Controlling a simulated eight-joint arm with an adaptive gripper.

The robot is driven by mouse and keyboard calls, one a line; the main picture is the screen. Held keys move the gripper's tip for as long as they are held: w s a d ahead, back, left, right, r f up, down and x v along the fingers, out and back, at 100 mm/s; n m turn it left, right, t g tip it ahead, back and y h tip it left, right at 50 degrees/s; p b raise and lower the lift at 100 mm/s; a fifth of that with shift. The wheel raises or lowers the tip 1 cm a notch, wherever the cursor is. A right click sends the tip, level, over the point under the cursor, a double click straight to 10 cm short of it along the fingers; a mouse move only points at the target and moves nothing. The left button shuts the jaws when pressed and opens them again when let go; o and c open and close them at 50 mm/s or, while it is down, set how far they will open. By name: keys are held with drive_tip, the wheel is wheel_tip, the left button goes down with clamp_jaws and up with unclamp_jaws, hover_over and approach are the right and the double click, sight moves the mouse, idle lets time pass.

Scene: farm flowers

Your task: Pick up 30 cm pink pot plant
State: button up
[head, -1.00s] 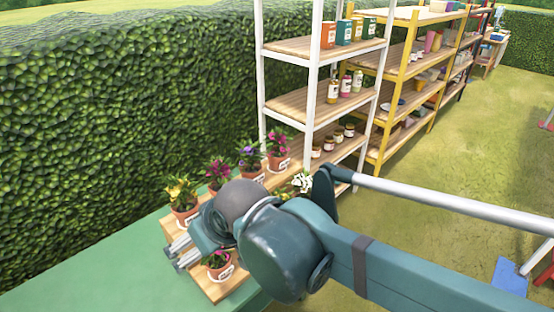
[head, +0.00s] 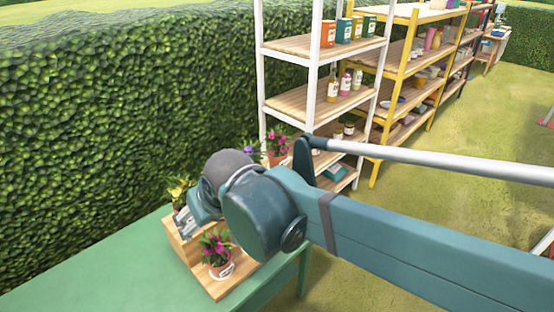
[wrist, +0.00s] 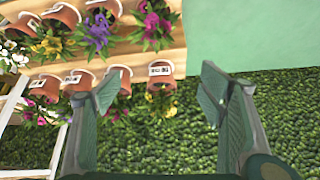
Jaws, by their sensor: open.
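A pink-flowered plant in a terracotta pot (head: 219,272) stands on the low front step of the wooden stand. Its pink flowers also show in the wrist view (wrist: 152,28). A second pink plant (head: 278,146) stands at the back right. The pot labels are too small to read, so I cannot tell which is 30 cm. My gripper (wrist: 160,88) is open and empty. In the head view its fingers (head: 187,222) are near the yellow-flowered plant (head: 180,190); that plant's pot (wrist: 160,72) appears between the fingertips in the wrist view. My arm hides several other pots.
The wooden stand (head: 213,288) rests on a green table (head: 110,268). A purple-flowered plant (wrist: 100,30) stands beside the front pink one. A hedge (head: 90,130) runs behind. White shelves (head: 325,95) stand to the right. The table's left part is clear.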

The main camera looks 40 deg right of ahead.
drive_tip(key=w+d+r+m+g+h+p, duration=0.15)
drive_tip(key=w+d+m+p, duration=0.25)
drive_tip(key=w+d, duration=0.4)
drive_tip(key=w+d+r+m+g+h+p, duration=0.15)
drive_tip(key=w+d+r+m+p, duration=0.3)
drive_tip(key=d, duration=0.55)
drive_tip(key=w+d+f+m+g+p, duration=0.1)
drive_tip(key=w+d+f+m+p, duration=0.1)
drive_tip(key=d, duration=0.5)
drive_tip(key=w+d+f+m+g+p, duration=0.1)
drive_tip(key=w+d+f+m+p, duration=0.1)
drive_tip(key=d, duration=0.5)
drive_tip(key=w+d+f+m+g+p, duration=0.1)
drive_tip(key=w+d+f+m+p, duration=0.2)
drive_tip(key=d, duration=0.5)
drive_tip(key=shift+f+h+p, duration=0.4)
drive_tip(key=shift+f+p, duration=0.3)
drive_tip(key=shift+p, duration=0.15)
drive_tip(key=shift+d+f+m+g, duration=0.3)
drive_tip(key=shift+d+f+m, duration=0.1)
drive_tip(key=shift+d, duration=0.2)
drive_tip(key=shift+s, duration=0.1)
drive_tip(key=shift+f, duration=0.1)
drive_tip(key=shift+x, duration=1.25)
